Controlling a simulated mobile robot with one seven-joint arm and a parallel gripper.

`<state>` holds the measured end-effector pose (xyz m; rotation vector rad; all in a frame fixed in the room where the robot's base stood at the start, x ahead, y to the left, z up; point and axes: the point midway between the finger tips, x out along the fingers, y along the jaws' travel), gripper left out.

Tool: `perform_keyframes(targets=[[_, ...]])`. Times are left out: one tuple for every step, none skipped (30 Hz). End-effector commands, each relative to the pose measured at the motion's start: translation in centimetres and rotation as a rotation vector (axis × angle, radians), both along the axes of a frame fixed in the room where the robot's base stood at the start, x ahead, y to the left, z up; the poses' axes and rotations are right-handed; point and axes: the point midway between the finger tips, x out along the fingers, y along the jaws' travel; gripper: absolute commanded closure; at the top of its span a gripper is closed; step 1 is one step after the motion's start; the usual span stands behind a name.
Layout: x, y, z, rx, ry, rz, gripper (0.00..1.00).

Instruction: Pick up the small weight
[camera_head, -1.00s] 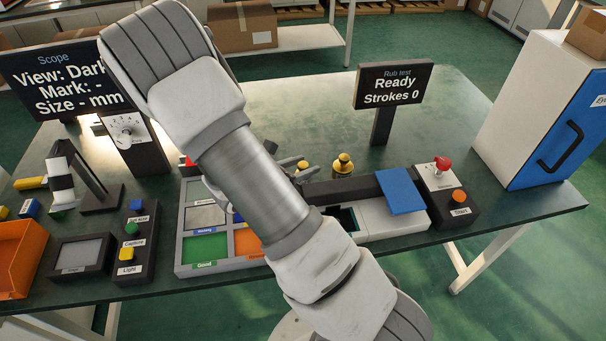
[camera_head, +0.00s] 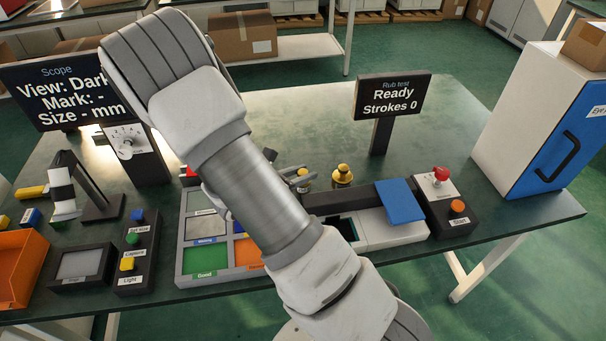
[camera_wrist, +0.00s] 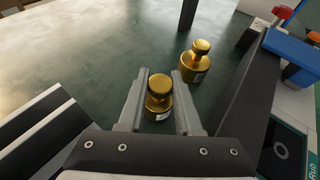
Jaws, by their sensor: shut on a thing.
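Two gold, knobbed weights show at the middle of the table. The smaller-looking weight (camera_wrist: 158,97) is between the two grey fingers of my gripper (camera_wrist: 160,104), which is shut on it. It appears upright, and I cannot tell whether its base is clear of the table. In the head view this weight (camera_head: 303,176) is partly hidden by my gripper (camera_head: 296,184). The larger-looking weight (camera_head: 342,176) stands upright to the right, apart from my gripper; it also shows at the upper right in the wrist view (camera_wrist: 195,62).
A rub tester with a blue lid (camera_head: 400,201) stands just right of the weights. A sorting tray (camera_head: 205,285) with coloured compartments lies to the left, partly behind my arm. The rub test display (camera_head: 392,98) stands behind. The table's back middle is clear.

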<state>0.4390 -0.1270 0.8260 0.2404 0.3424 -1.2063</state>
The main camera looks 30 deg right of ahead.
Motion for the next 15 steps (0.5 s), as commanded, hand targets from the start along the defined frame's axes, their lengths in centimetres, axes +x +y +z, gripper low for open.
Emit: perform_keyframes(targets=[[0.0,0.0,1.0,0.000,-0.002,-0.001,1.00],[0.0,0.0,1.3,0.000,-0.002,-0.001,1.00],[0.0,0.0,1.9,0.000,-0.002,-0.001,1.00],[0.0,0.0,2.3,0.000,-0.002,-0.001,1.00],[0.0,0.0,2.7,0.000,-0.002,-0.001,1.00],[0.0,0.0,3.4,-0.001,-0.001,0.000,1.00],[0.0,0.0,3.9,-0.001,-0.001,0.000,1.00],[-0.7,-0.4,4.0,-0.002,0.002,-0.002,1.00],[-1.6,-0.9,4.5,-0.002,0.002,-0.003,1.00],[-2.3,-1.2,4.9,-0.002,0.002,-0.002,1.00],[-2.8,-1.5,5.3,-0.001,0.001,-0.003,1.00],[-3.6,-1.9,5.7,-0.003,0.001,-0.002,1.00],[-4.1,-2.2,6.0,-0.001,0.000,-0.003,1.00],[-4.6,-2.4,6.3,0.000,0.001,-0.003,1.00],[-5.2,-2.8,6.8,-0.001,0.000,-0.002,1.00]])
